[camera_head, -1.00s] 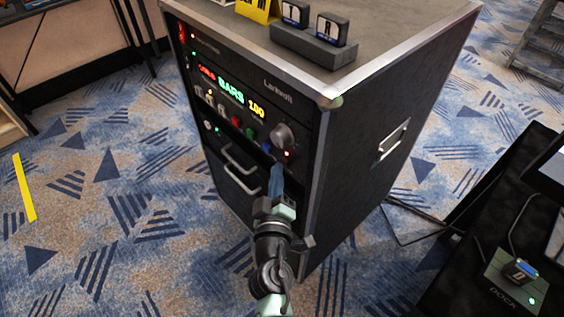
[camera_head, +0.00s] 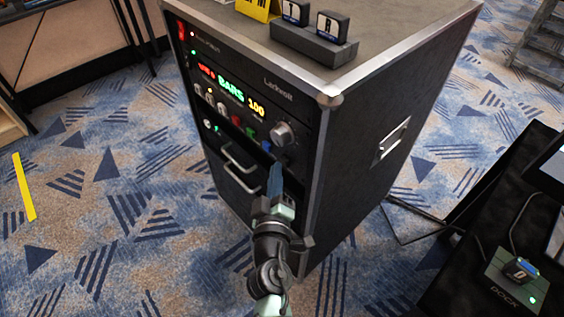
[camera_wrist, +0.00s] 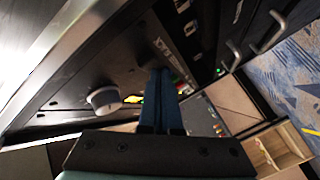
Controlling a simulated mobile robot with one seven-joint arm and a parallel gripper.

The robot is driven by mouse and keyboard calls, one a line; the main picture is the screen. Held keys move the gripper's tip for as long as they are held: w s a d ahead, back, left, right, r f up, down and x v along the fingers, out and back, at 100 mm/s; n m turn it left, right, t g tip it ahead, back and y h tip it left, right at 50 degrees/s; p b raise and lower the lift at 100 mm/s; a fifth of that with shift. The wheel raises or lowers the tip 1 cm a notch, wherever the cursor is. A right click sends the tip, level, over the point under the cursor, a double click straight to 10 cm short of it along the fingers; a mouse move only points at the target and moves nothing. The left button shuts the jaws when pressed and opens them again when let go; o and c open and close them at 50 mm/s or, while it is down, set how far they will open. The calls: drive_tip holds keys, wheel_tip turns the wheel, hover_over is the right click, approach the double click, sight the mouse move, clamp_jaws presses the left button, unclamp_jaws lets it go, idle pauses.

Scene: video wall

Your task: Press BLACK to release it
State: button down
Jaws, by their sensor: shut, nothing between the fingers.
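The black rack case (camera_head: 370,130) carries a control panel with a lit display reading BARS 100 (camera_head: 231,90). Below it is a row of small buttons: red (camera_head: 236,120), green (camera_head: 249,132) and blue (camera_head: 266,145). A grey knob (camera_head: 282,134) sits to their right; it also shows in the wrist view (camera_wrist: 103,99). I cannot make out the BLACK button; the fingertips (camera_wrist: 160,74) cover that spot. Whether they touch the panel is unclear.
Two metal handles (camera_head: 240,158) sit on the drawer face left of my gripper. Small labelled blocks on a dark stand (camera_head: 313,45) rest on the case top. A black table with a dock (camera_head: 515,285) is at the right. Patterned carpet lies open at the left.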

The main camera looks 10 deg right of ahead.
drive_tip(key=shift+s+a, duration=0.2)
drive_tip(key=shift+a, duration=0.05)
drive_tip(key=s+a+b, duration=0.3)
drive_tip(key=a, duration=0.2)
drive_tip(key=shift+s, duration=0.25)
idle(0.6)
